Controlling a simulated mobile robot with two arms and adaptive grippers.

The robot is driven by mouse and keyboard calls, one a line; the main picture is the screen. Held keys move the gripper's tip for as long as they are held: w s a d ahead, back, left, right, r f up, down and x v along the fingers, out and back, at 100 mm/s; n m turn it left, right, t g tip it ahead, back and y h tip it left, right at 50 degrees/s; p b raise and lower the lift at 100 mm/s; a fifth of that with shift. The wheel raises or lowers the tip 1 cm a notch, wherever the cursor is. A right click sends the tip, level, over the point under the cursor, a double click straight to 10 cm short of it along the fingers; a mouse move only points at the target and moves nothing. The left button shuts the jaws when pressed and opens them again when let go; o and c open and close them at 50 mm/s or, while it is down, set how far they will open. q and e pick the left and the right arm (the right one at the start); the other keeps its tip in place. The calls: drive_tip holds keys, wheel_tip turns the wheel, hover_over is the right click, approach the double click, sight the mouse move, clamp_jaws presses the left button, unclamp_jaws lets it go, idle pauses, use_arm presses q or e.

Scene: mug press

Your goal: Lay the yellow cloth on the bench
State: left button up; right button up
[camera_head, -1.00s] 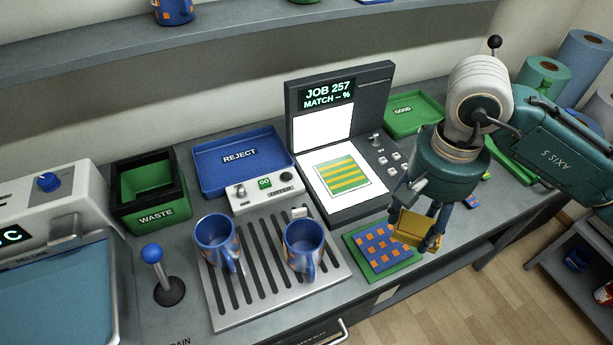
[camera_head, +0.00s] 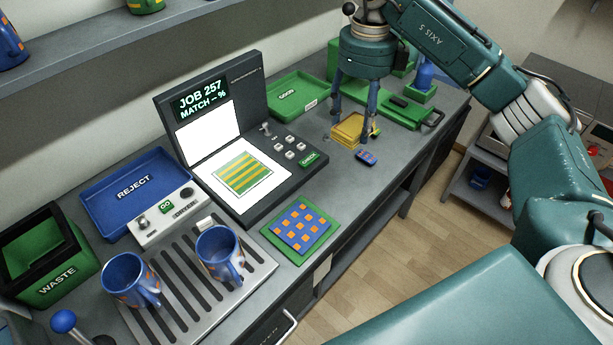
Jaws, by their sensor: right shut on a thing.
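The yellow cloth (camera_head: 346,131) is a folded square pad at the right part of the grey bench (camera_head: 310,172). My right gripper (camera_head: 352,124) points down from above and is shut on the cloth. The cloth is at or just above the bench top; I cannot tell if it touches. My left gripper is not in view.
The green GOOD tray (camera_head: 287,98) is left of the cloth, and a green tray with a dark tool (camera_head: 408,112) is right. The press with its screen (camera_head: 213,103), a patterned coaster (camera_head: 301,226) and two mugs (camera_head: 131,279) (camera_head: 219,254) stand further left.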

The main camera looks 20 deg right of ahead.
wheel_tip(320, 180, down, 14)
drive_tip(key=shift+s+a+f, duration=0.1)
drive_tip(key=shift+f, duration=0.75)
wheel_tip(320, 180, down, 3)
drive_tip(key=shift+f+p, duration=0.15)
drive_tip(key=shift+p, duration=0.25)
drive_tip(key=shift+f, duration=0.4)
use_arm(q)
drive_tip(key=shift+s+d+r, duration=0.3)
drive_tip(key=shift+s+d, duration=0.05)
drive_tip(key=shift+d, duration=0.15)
